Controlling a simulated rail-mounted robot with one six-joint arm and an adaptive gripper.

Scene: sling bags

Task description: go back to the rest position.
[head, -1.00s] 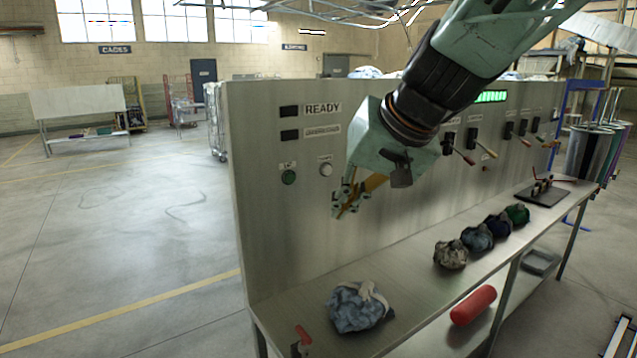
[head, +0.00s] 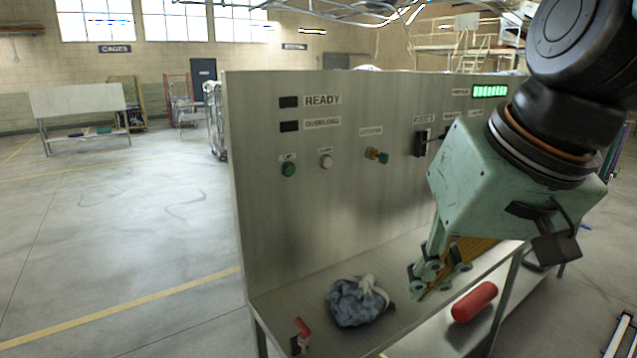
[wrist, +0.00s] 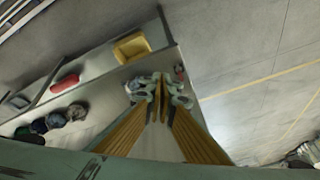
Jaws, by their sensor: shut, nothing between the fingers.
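My gripper (head: 428,282) is shut and empty, pointing down and to the left in front of the bench. It stands in the air on the right of the head view. In the wrist view its fingertips (wrist: 160,86) meet at the middle of the picture, with nothing between them. A blue-grey cloth bag (head: 352,304) lies on the bench, left of the fingertips in the head view. In the wrist view it is partly hidden behind the fingers.
The control panel (head: 330,215) rises behind the bench. A red cylinder (head: 474,302) lies below the bench top. The wrist view shows a yellow tray (wrist: 132,47) and several bundled bags (wrist: 75,112) in a row. Open floor (head: 120,230) lies to the left.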

